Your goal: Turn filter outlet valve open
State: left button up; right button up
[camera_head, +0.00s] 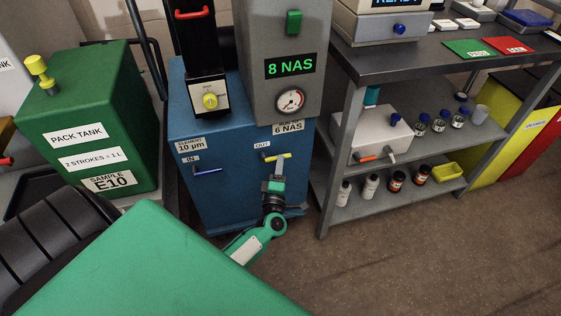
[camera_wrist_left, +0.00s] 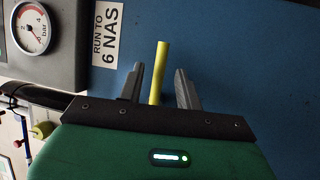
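The filter outlet valve has a yellow lever handle (camera_head: 280,156) under the OUT label (camera_head: 262,146) on the blue filter unit (camera_head: 235,205). In the head view the handle lies roughly level, tilted slightly. My left gripper (camera_head: 276,168) is right in front of it. In the left wrist view the yellow handle (camera_wrist_left: 161,62) stands between the two dark fingers of my left gripper (camera_wrist_left: 160,72). The fingers are apart, with a visible gap on each side of the handle. The gripper hides part of the valve in the head view. My right gripper is not in view.
The inlet valve's blue handle (camera_head: 207,170) is left of the outlet. Above are a pressure gauge (camera_head: 291,100) and a green "8 NAS" display (camera_head: 291,66). A green pack tank (camera_head: 110,110) stands left; a grey shelf rack (camera_head: 430,155) with bottles stands right. Floor is clear at lower right.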

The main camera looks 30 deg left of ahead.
pick_arm(q)
jog(key=shift+x, duration=1.15)
grip_shut()
